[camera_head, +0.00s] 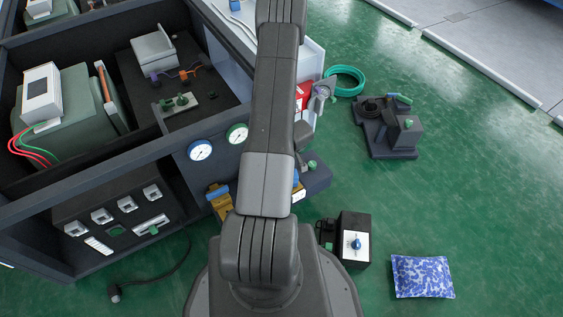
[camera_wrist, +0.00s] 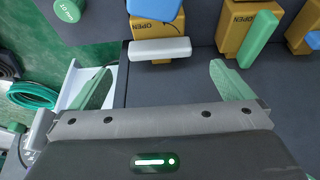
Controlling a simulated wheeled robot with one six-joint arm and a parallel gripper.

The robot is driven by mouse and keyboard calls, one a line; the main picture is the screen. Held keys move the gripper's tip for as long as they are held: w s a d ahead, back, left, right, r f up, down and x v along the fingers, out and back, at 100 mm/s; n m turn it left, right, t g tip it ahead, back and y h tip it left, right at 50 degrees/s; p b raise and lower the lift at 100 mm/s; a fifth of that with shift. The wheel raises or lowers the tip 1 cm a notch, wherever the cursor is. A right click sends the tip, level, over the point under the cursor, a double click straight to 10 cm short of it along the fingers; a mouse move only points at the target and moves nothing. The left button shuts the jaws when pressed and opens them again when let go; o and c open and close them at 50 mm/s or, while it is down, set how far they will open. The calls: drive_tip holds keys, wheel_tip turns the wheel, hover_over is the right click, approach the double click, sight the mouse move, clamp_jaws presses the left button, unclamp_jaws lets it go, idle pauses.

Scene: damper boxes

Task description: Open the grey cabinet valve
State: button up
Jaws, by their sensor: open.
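In the wrist view a light grey bar-shaped handle (camera_wrist: 160,50) lies crosswise in front of a yellow-orange valve block (camera_wrist: 143,27) marked OPEN. A blue part (camera_wrist: 155,8) sits above it at the top edge. My gripper (camera_wrist: 162,76) is open, with one green finger on each side. The grey handle is just beyond the fingertips, roughly centred between them, and nothing is held. I cannot tell whether it touches them. In the head view my arm hides the gripper and most of the valve area; one yellow valve block (camera_head: 222,204) shows left of the arm.
In the wrist view a second OPEN valve with a green handle (camera_wrist: 259,39) stands close right. A green cylinder (camera_wrist: 69,10) is upper left. In the head view a green hose coil (camera_head: 345,80), a black box with a blue knob (camera_head: 354,254) and a patterned bag (camera_head: 422,277) lie on the floor.

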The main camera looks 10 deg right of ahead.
drive_tip(key=b+x, duration=0.1)
drive_tip(key=x, duration=0.4)
drive_tip(key=shift+w+f, duration=0.1)
drive_tip(key=shift+f, duration=0.25)
drive_tip(key=c, duration=0.9)
drive_tip(key=shift+c, duration=0.2)
